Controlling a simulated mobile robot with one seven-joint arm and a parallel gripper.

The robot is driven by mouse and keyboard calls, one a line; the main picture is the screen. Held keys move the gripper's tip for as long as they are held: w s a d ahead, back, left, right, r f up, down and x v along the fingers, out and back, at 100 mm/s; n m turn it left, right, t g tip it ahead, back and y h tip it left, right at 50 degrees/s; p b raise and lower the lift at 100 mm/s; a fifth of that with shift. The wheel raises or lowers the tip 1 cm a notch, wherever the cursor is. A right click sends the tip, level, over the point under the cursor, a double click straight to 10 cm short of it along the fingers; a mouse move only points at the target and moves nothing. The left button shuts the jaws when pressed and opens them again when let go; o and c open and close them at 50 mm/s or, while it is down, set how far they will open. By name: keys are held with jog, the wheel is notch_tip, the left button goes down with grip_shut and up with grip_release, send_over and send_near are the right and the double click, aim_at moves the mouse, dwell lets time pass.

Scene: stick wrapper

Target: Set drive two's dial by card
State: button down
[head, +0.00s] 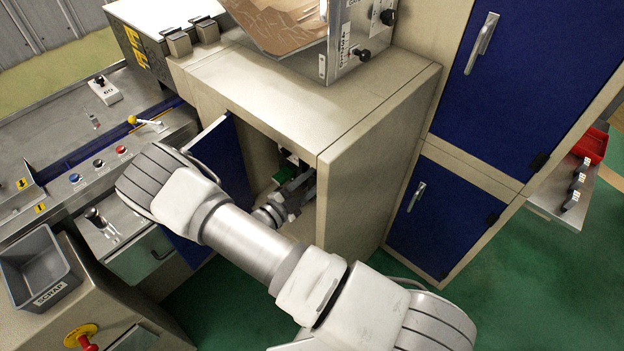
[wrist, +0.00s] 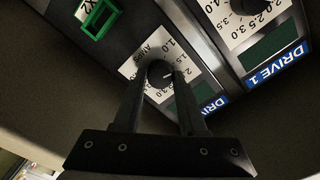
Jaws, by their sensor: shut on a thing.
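In the wrist view, my gripper (wrist: 160,88) is shut on a dark round dial (wrist: 158,71), one finger on each side. A white scale marked AMPS (wrist: 146,56) surrounds the dial, with 1.0 and 1.5 readable and other figures covered by the fingers. The dial's pointer setting is hard to read. A blue label (wrist: 214,105) below this unit is mostly cut off, so its number is not readable. The neighbouring unit to the right has a blue label reading DRIVE 1 (wrist: 276,64). In the head view, my gripper (head: 290,196) reaches into the open cabinet. I cannot make out a setting card.
A green-framed part (wrist: 101,18) sits up left of the dial in the wrist view. In the head view, the blue cabinet door (head: 222,160) stands open left of my arm, and the cabinet side wall (head: 365,170) is close on the right. A grey scrap bin (head: 38,268) stands at left.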

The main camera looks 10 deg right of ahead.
jog(key=shift+n, duration=0.7)
jog(key=shift+c, duration=2.3)
grip_release()
jog(key=b+v, duration=0.2)
jog(key=v, duration=1.5)
jog(key=shift+a, duration=0.2)
jog(key=shift+s, duration=0.15)
